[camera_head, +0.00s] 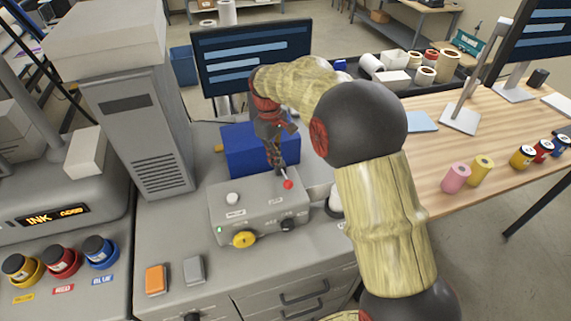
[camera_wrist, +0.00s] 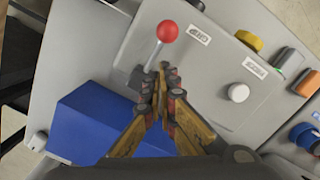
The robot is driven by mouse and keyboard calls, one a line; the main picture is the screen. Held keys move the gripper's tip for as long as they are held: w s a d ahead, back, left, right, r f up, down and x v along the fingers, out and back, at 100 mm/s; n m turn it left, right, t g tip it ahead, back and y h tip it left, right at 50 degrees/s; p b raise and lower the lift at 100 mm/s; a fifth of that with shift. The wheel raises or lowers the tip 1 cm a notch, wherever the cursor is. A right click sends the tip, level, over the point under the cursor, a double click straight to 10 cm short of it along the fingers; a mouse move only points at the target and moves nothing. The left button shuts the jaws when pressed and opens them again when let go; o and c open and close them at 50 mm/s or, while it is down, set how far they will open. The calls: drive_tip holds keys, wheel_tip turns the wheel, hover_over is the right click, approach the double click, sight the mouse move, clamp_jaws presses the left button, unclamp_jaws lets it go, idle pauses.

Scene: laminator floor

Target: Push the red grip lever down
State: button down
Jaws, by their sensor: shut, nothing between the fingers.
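The red grip lever (camera_head: 288,184) is a red ball on a thin metal stem, on top of a grey control box (camera_head: 255,208) at the middle of the head view. In the wrist view the red ball (camera_wrist: 168,31) is at the top, with its stem running down toward my fingertips. My gripper (camera_head: 278,165) is shut and empty, pointing down just behind the lever. In the wrist view my gripper's fingertips (camera_wrist: 160,72) are together close to the stem's lower part. I cannot tell whether they touch it.
A blue box (camera_head: 245,150) stands behind the control box. The box also carries a white button (camera_head: 232,198), a yellow knob (camera_head: 244,239) and a black knob (camera_head: 289,225). A monitor (camera_head: 250,55) stands behind. A wooden table (camera_head: 450,150) with rolls is at right.

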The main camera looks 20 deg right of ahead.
drive_tip(key=shift+s+d, duration=0.1)
wheel_tip(320, 180, up, 12)
drive_tip(key=w, duration=0.1)
drive_tip(key=shift+a, duration=0.35)
drive_tip(key=shift+f, duration=0.1)
idle(0.5)
drive_tip(key=s+f+m+t+b, duration=0.2)
drive_tip(key=s+f+b, duration=0.5)
drive_tip(key=s, duration=0.4)
drive_tip(key=s+d+f+m+t+b, duration=0.1)
drive_tip(key=s+f+m+t+b, duration=0.1)
drive_tip(key=s+f+b, duration=0.6)
drive_tip(key=s+d+f+m+t+b, duration=0.1)
drive_tip(key=s+f+b, duration=0.6)
drive_tip(key=s, duration=0.7)
drive_tip(key=m+t+b, duration=0.1)
drive_tip(key=b, duration=0.1)
drive_tip(key=shift+s+f+m+t+y+b, duration=0.2)
drive_tip(key=shift+m+t+y+b, duration=0.1)
drive_tip(key=shift+b, duration=0.05)
